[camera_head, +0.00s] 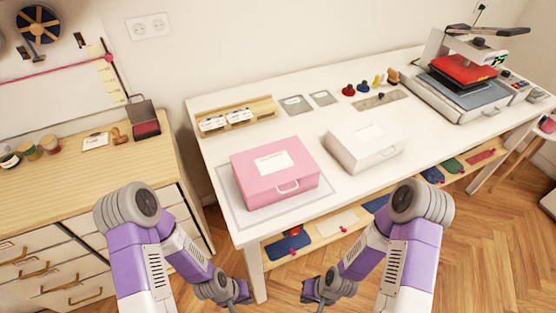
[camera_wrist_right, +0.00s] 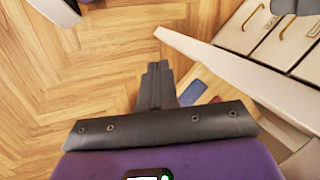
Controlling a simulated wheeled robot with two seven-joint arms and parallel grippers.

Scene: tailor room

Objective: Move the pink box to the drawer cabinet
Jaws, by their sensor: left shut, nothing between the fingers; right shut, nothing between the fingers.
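The pink box (camera_head: 270,178) has a white label and a front handle. It sits closed on a grey-outlined mat (camera_head: 232,212) at the near left of the white table (camera_head: 345,185). The drawer cabinet (camera_head: 60,196) stands at the left, with a wooden top and white drawers with brass handles. My left gripper (camera_head: 243,296) is low in front of the table, apart from the box and shut on nothing. My right gripper (camera_head: 312,294) is beside it, also low and empty. Its shut fingers show over the floor in the right wrist view (camera_wrist_right: 157,85).
A white box (camera_head: 365,147) stands right of the pink box. A heat press (camera_head: 465,80) is at the table's far right. A shelf (camera_head: 350,218) with folded items is below. The cabinet top holds jars, a stamp and a dark red pad; its near part is clear.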

